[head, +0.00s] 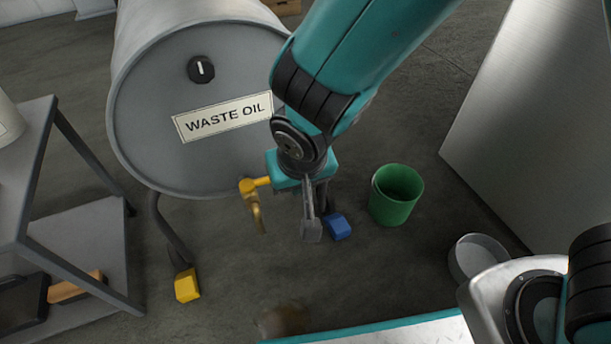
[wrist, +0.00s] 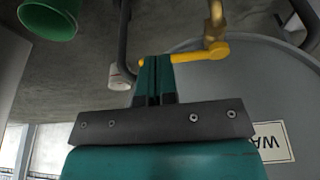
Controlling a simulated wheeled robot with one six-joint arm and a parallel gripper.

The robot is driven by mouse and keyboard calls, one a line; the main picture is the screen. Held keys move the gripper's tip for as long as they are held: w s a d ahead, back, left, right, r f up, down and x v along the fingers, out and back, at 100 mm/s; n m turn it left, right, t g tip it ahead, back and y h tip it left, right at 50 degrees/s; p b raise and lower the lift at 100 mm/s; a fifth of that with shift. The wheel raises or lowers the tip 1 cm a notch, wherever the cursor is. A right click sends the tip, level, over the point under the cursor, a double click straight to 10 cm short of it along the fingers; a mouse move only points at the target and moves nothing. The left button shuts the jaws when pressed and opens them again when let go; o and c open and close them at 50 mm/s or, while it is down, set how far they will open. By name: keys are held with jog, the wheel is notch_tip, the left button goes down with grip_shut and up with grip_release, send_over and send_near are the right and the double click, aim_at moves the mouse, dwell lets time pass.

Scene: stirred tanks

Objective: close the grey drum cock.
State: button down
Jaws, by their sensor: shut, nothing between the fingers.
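The grey drum (head: 150,110) lies on its side with its "WASTE OIL" end towards me. Its brass cock (head: 258,214) hangs low on that end, spout down. The cock's yellow lever (head: 256,184) points sideways to the right, and its right part is hidden behind my gripper. In the wrist view the lever (wrist: 190,55) lies crosswise below the brass body (wrist: 215,25). My gripper (head: 311,232) is shut and empty, just right of the cock. In the wrist view its fingertips (wrist: 156,62) overlap the lever's free end; I cannot tell whether they touch it.
A green bucket (head: 396,195) stands right of my gripper. A grey shelf table (head: 75,235) is at left, a pale panel (head: 530,120) at right, a round pan (head: 477,258) lower right.

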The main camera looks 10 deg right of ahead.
jog(key=w+a+f+b, duration=0.1)
jog(key=w+f+b, duration=0.2)
jog(key=w+f, duration=0.1)
jog(key=shift+w+f+b, duration=0.25)
jog(key=shift+w+b, duration=0.15)
jog(key=shift+w, duration=0.05)
jog(key=shift+a+r, duration=0.1)
